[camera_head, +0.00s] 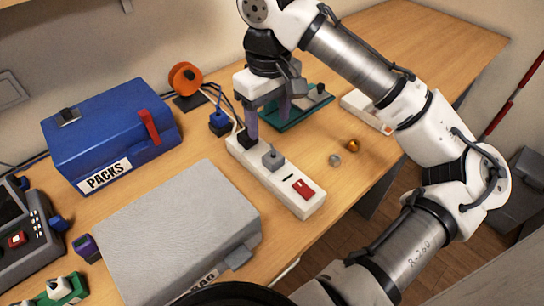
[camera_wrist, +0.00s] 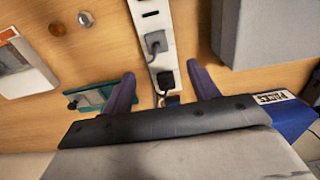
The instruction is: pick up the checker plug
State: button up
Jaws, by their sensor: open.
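No plug in view carries a readable checker label, so I cannot tell for sure which one is the checker plug. A black plug (camera_wrist: 166,80) sits in the white power strip (camera_wrist: 151,22), and it also shows in the head view (camera_head: 246,140). A grey plug (camera_wrist: 156,42) sits in the same strip, beside the black one, and shows in the head view (camera_head: 272,159). My gripper (camera_wrist: 163,88) is open, its purple fingers on either side of the black plug's end of the strip. In the head view my gripper (camera_head: 268,122) is over that end. Contact with the plug cannot be told.
A blue PACKS box (camera_head: 108,130) and a grey case (camera_head: 175,225) stand left of the strip. An orange spool (camera_head: 185,78) and a blue plug (camera_head: 219,123) are behind it. A green board (camera_head: 300,115) lies close by. Two small round parts (camera_head: 343,153) lie right.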

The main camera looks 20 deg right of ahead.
send_over(272, 155)
jog(key=f, duration=0.4)
jog(key=shift+w+a+f, duration=0.15)
jog(key=shift+a, duration=0.1)
jog(key=shift+d+f+p, duration=0.15)
jog(key=shift+f+p, duration=0.25)
jog(key=shift+f, duration=0.95)
jog(key=shift+d+f+p, duration=0.1)
jog(key=shift+f+p, duration=0.3)
jog(key=shift+f, duration=0.9)
jog(key=c, duration=1.1)
jog(key=shift+r, duration=0.1)
notch_tip(272, 155, up, 20)
jog(key=shift+f+b, duration=0.1)
jog(key=shift+b, duration=0.45)
